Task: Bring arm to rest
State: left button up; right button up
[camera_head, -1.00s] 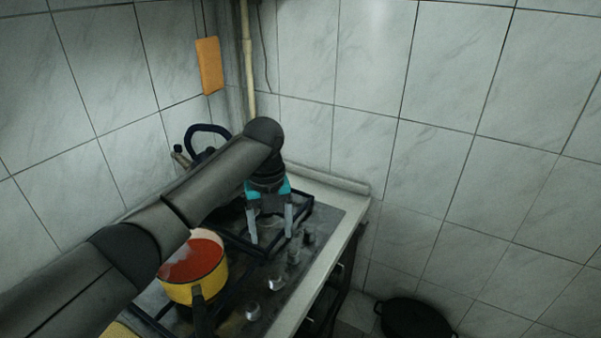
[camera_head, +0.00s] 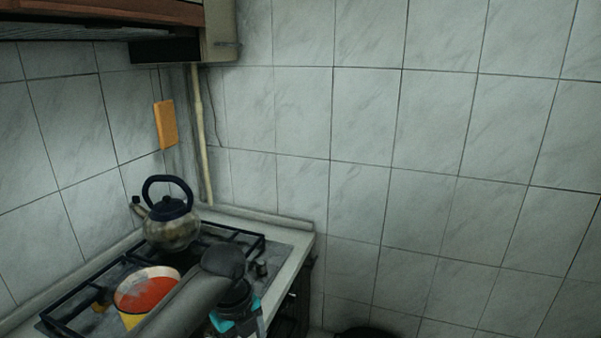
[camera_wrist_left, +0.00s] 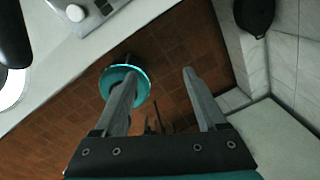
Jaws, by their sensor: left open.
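My left arm reaches in from the bottom of the head view, in front of the stove's near edge. The wrist of my left gripper shows at the bottom of the head view, and its fingertips are cut off there. In the left wrist view my left gripper (camera_wrist_left: 158,76) has its two fingers spread wide, with nothing between them, above a brown tiled floor. My right gripper is not in view.
A yellow pot (camera_head: 148,291) with red contents stands on the stove (camera_head: 82,293), partly hidden by my arm. A steel kettle (camera_head: 171,226) with a dark handle stands behind it. A black pan (camera_wrist_left: 254,15) is low by the wall. A cabinet (camera_head: 110,18) hangs upper left.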

pick_arm(q)
jog(key=s+d+f+n+t+h, duration=0.1)
jog(key=s+f+n, duration=0.2)
jog(key=s+n, duration=0.3)
jog(key=s+d+f+n+h, duration=0.1)
jog(key=s+d+f+n, duration=0.15)
jog(key=s+n, duration=0.35)
jog(key=s+a+r+n+t+y, duration=0.2)
jog(key=s+a+n+y, duration=0.1)
jog(key=s+a+n, duration=0.8)
jog(key=s+d+f+n+g+b, duration=0.1)
jog(key=s+f+b, duration=0.1)
jog(key=f, duration=1.1)
jog(key=s+d+f+n+b, duration=0.1)
jog(key=s+f+b, duration=0.1)
jog(key=f, duration=1.1)
jog(key=s+a+f+g+b, duration=0.1)
jog(key=s+f+b, duration=0.3)
jog(key=s+f, duration=1.1)
jog(key=shift+s+a+f, duration=0.25)
jog(key=shift+a+f, duration=0.65)
jog(key=shift+f, duration=0.8)
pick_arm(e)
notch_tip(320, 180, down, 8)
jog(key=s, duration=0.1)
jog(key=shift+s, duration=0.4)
